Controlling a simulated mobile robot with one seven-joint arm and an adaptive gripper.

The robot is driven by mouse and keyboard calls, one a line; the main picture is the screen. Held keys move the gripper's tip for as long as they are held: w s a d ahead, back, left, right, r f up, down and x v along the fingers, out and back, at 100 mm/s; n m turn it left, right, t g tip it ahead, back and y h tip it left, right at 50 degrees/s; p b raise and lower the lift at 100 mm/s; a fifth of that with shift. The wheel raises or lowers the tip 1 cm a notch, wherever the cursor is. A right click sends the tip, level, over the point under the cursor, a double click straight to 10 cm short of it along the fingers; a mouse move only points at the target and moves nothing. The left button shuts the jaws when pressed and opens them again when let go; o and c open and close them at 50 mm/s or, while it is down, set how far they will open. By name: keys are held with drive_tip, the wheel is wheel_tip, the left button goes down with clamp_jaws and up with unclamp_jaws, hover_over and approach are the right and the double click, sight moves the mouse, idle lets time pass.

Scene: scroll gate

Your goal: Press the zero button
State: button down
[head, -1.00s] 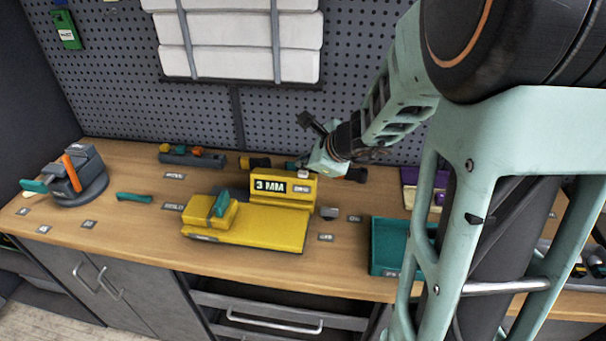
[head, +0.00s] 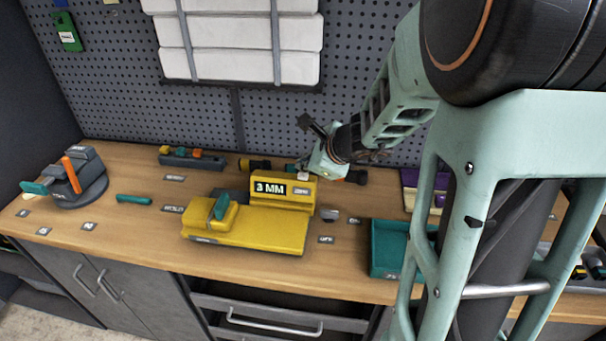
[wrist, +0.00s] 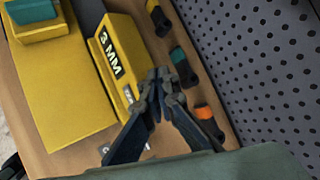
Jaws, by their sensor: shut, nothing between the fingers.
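The yellow gauge (head: 250,232) sits on the workbench, and its raised display block (head: 268,205) reads "3 MM". A small pale label (head: 301,191), too small to read surely, is right of the reading. A small light button (head: 303,176) shows on top of the block near its right end. My gripper (head: 306,171) is shut and empty, with its tips at the top right of the block, close to that button. I cannot tell whether they touch. In the wrist view, my shut fingertips (wrist: 163,75) lie beside the display block (wrist: 110,50) and hide the button.
A teal bin (head: 388,265) stands right of the gauge. Several dark tools with coloured bands (wrist: 180,65) lie behind it, near the pegboard (head: 130,110). A grey device with an orange lever (head: 72,175) stands at the left. The bench front is mostly clear.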

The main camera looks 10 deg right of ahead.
sight(304, 176)
drive_tip(key=shift+f, duration=0.1)
drive_tip(key=shift+f+b, duration=0.35)
drive_tip(key=shift+b, duration=0.25)
drive_tip(key=shift+f+b, duration=0.55)
drive_tip(key=shift+b, duration=0.05)
idle(0.6)
drive_tip(key=shift+r, duration=0.15)
drive_tip(key=shift+r+p, duration=0.8)
wheel_tip(304, 176, up, 5)
drive_tip(key=p, duration=0.4)
drive_tip(key=shift+r, duration=0.1)
idle(0.7)
